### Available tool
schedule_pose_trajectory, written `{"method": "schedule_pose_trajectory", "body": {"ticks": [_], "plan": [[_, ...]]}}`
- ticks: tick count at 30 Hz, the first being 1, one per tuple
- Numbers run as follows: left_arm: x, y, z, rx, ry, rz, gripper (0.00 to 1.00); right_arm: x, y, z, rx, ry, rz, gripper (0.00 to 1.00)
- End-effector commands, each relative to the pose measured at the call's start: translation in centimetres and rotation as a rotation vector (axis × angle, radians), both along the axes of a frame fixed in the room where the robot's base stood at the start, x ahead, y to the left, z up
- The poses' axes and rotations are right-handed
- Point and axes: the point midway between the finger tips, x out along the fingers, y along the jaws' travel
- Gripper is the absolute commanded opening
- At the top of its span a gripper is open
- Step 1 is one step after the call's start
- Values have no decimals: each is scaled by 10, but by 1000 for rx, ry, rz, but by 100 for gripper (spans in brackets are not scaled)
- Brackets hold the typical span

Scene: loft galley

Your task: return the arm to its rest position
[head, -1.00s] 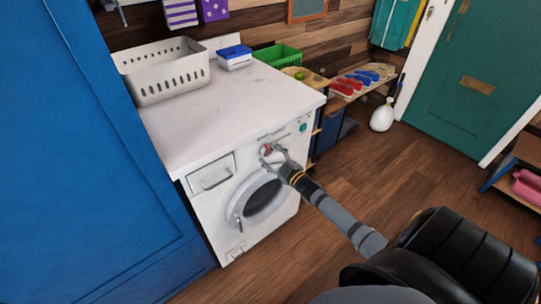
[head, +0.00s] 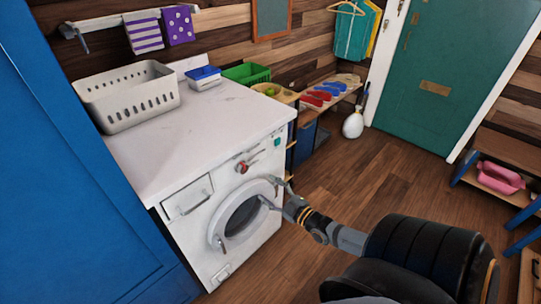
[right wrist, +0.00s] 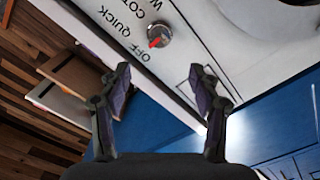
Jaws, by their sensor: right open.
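My right gripper (head: 269,189) is open and empty in front of the white washing machine (head: 190,236), to the right of its round door. Its two spread fingers also show in the right wrist view (right wrist: 160,78), with nothing between the tips. The machine's dial (head: 242,167) is above and left of the gripper, apart from it. In the right wrist view the grey dial (right wrist: 158,36) is beyond the fingertips, its red mark on the side toward the OFF lettering. My left gripper is not in view.
A white basket (head: 128,102), a blue-and-white tub (head: 204,80) and a green basket (head: 247,74) stand around the machine's top. A tall blue panel (head: 70,200) is at left. Open wooden floor (head: 345,170) lies right of the machine.

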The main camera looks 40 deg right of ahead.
Motion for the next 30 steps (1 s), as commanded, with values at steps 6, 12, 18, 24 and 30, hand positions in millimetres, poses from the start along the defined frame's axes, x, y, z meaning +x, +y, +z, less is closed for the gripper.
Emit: {"method": "schedule_pose_trajectory", "body": {"ticks": [6,12,18,24,30], "plan": [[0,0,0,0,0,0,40,0,0,0,0,0,0,63],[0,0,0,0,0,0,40,0,0,0,0,0,0,63],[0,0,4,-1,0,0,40,-6,-12,-28,19,70,-36,63],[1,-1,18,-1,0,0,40,-63,-43,-168,155,429,-212,63],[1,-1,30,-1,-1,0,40,-174,-18,-306,340,840,-417,63]]}}
